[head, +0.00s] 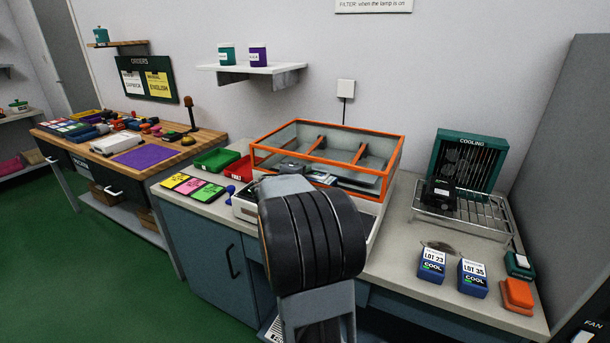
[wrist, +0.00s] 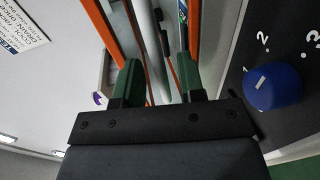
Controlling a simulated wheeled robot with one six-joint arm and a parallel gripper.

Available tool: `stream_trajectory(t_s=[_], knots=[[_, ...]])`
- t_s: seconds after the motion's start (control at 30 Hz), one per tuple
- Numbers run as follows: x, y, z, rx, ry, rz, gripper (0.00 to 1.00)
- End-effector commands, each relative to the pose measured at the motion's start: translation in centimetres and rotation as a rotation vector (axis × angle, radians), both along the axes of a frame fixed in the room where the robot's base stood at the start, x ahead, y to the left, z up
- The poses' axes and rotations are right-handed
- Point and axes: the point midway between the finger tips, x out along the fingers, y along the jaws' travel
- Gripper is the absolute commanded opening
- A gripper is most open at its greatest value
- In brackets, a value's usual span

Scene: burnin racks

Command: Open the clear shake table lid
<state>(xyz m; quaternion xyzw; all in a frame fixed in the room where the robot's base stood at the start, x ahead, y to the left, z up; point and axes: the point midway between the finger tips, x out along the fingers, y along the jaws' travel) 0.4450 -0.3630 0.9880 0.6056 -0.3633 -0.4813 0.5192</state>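The clear shake table lid (head: 338,128) has an orange frame and sits over the pale shake table (head: 376,222) on the counter in the head view. It looks down, though my arm hides much of its front. Orange frame bars (wrist: 101,29) also show in the wrist view. My gripper (wrist: 158,72) has two green fingers standing apart, with a clear gap between them. A pale grey bar (wrist: 147,45) shows in that gap, beyond the fingertips or between them; I cannot tell which. I see no grip on it. In the head view my arm hides the gripper's fingers.
A blue knob (wrist: 276,88) on a dark numbered panel is close to the right of my gripper. Green (head: 216,160) and red (head: 240,168) trays stand left of the shake table. A wire rack (head: 462,215) and blue lot boxes (head: 432,265) stand right.

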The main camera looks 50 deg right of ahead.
Motion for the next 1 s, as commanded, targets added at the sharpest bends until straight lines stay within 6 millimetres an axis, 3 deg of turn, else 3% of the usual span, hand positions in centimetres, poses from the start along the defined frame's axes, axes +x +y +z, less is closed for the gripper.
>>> stream_trajectory(t_s=[0.5,0.87,1.0], knots=[[0.27,-1.1,-0.27,0.0,0.0,-0.001,0.35],[0.26,-1.08,-0.25,0.0,0.0,-0.001,0.01],[0.26,-1.08,-0.25,0.0,0.0,-0.001,0.0]])
